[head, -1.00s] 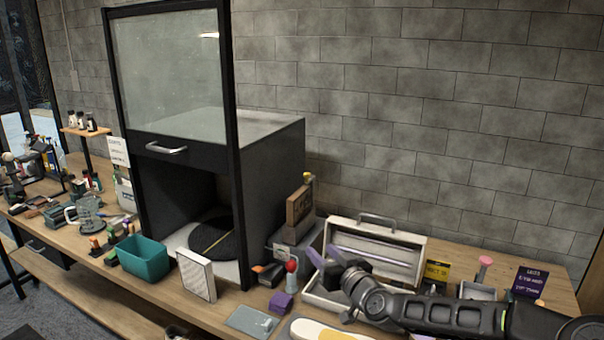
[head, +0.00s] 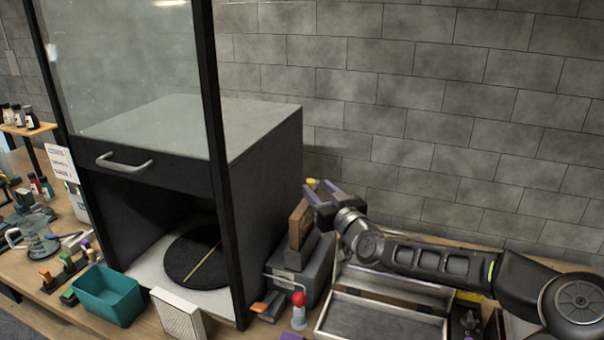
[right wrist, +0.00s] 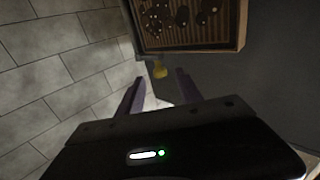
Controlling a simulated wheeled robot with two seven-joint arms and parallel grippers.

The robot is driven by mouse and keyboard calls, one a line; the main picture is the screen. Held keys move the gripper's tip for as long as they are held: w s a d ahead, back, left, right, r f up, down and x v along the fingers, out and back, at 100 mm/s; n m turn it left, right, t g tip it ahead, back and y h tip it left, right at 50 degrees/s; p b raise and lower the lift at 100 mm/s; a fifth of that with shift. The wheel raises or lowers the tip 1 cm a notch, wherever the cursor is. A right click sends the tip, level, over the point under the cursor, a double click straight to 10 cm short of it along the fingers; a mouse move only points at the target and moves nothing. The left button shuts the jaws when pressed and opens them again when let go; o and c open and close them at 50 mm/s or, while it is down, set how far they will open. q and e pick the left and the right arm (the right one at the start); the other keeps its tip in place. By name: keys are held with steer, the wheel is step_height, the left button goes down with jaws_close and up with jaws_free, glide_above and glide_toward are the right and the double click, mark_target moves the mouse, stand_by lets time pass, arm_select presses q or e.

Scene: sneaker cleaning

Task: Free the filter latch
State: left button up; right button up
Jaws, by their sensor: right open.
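The filter (head: 299,222) is a wood-framed panel standing on top of a dark grey box (head: 299,268) beside the booth. In the right wrist view the filter (right wrist: 190,22) shows pleats with dark blotches. My left gripper is out of view.
The black booth (head: 264,190) with a raised glass front stands left of the filter. A white-framed panel (head: 178,316), a teal bin (head: 108,296), a red-topped bottle (head: 299,309) and an open case (head: 385,313) crowd the bench. The block wall is close behind.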

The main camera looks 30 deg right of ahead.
mark_target(309, 180)
steer(key=shift+w, duration=0.3)
steer(key=w, duration=0.2)
steer(key=w+p, duration=0.1)
steer(key=w, duration=0.1)
steer(key=w+d, duration=0.1)
steer(key=w, duration=0.1)
steer(key=shift+r, duration=0.1)
steer(key=shift+w+d+p, duration=0.2)
steer(key=shift+w+p, duration=0.15)
steer(key=shift+w, duration=0.3)
steer(key=shift+c, duration=0.3)
jaws_close()
